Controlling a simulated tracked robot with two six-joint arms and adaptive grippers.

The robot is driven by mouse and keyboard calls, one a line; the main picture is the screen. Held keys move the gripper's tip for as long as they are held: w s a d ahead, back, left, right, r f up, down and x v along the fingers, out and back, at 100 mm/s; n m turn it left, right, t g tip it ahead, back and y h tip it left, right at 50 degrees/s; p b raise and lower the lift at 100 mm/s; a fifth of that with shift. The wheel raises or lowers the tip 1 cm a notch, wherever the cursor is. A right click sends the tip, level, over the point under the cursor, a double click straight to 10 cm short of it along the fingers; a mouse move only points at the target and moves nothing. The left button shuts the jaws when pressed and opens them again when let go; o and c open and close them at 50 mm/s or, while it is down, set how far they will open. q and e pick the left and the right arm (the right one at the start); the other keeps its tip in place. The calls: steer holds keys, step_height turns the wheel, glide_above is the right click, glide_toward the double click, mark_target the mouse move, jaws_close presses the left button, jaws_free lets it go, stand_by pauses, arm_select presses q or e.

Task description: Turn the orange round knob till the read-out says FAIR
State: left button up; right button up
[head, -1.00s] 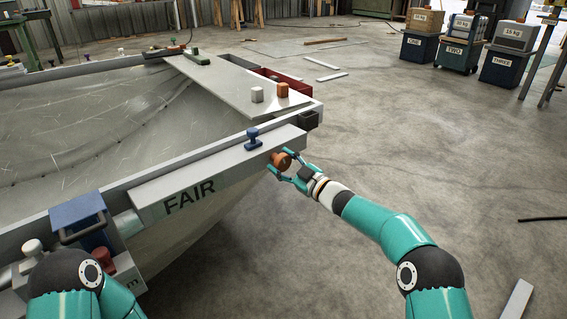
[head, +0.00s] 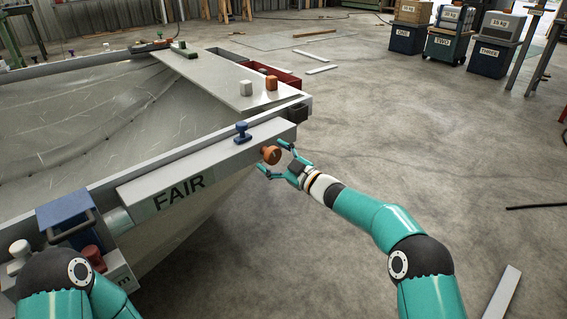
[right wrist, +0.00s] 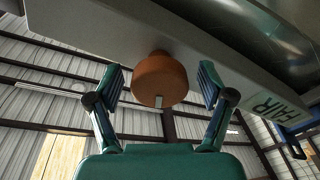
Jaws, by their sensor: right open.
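The orange round knob (head: 271,155) sticks out from the side of a grey rail near the hull's corner. It also shows in the right wrist view (right wrist: 159,80), with a pale mark on its rim. The read-out (head: 181,192) on the rail's side says FAIR, and part of it shows in the right wrist view (right wrist: 268,106). My right gripper (head: 274,160) is open, its fingers apart on either side of the knob and a little back from it, not touching it. My left arm shows at the lower left, but its gripper is out of view.
A blue T-shaped handle (head: 242,132) stands on the rail. A blue box with a handle (head: 66,217) and a red knob (head: 93,257) are at the left. The floor at right is mostly clear.

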steer(key=v, duration=1.2)
steer(key=shift+f, duration=0.15)
steer(key=shift+w, duration=0.1)
